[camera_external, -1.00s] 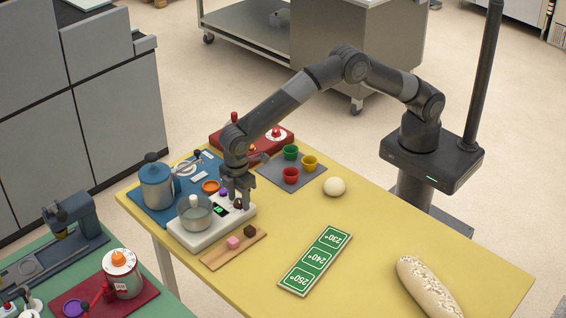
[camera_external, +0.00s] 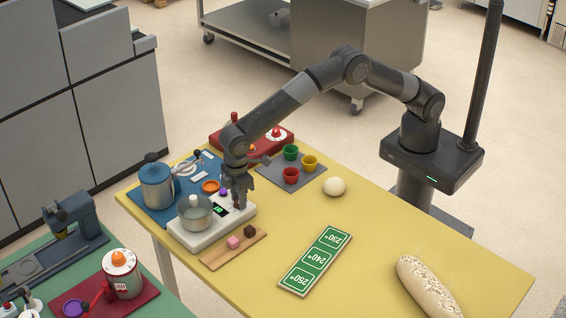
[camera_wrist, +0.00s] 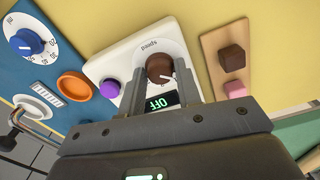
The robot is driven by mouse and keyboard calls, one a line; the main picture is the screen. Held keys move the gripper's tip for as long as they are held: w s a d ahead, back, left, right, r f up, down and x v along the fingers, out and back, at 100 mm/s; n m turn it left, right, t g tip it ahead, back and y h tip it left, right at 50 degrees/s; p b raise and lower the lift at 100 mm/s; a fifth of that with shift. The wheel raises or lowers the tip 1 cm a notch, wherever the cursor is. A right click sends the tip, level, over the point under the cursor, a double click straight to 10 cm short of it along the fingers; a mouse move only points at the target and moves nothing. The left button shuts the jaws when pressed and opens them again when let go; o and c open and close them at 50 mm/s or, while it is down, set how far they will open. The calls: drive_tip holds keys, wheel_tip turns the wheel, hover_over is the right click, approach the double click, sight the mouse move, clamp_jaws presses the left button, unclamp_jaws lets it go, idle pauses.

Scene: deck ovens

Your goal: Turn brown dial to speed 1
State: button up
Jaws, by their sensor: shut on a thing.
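The brown dial (camera_wrist: 160,68) sits on a white device (camera_wrist: 112,60) beside printed "speed" markings, and carries a white pointer line. My gripper (camera_wrist: 160,85) is shut on the dial, with one finger on either side of it. A small display (camera_wrist: 160,102) below the dial reads OFF in green. A purple knob (camera_wrist: 110,88) is to the left of the dial on the same device. In the external view my gripper (camera_external: 238,200) is down on the white device (camera_external: 215,230), and the dial is largely hidden there by the fingers.
A wooden board (camera_external: 215,260) with a pink and a brown cube lies in front. A blue panel (camera_wrist: 45,75) with a blue dial adjoins on the left. Coloured cups on a grey mat (camera_external: 315,182) stand behind right.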

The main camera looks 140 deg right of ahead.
drive_tip(key=m, duration=0.5)
drive_tip(key=shift+m, duration=0.3)
idle(0.5)
drive_tip(key=o, duration=1)
drive_tip(key=shift+c, duration=0.2)
wheel_tip(320, 180, up, 11)
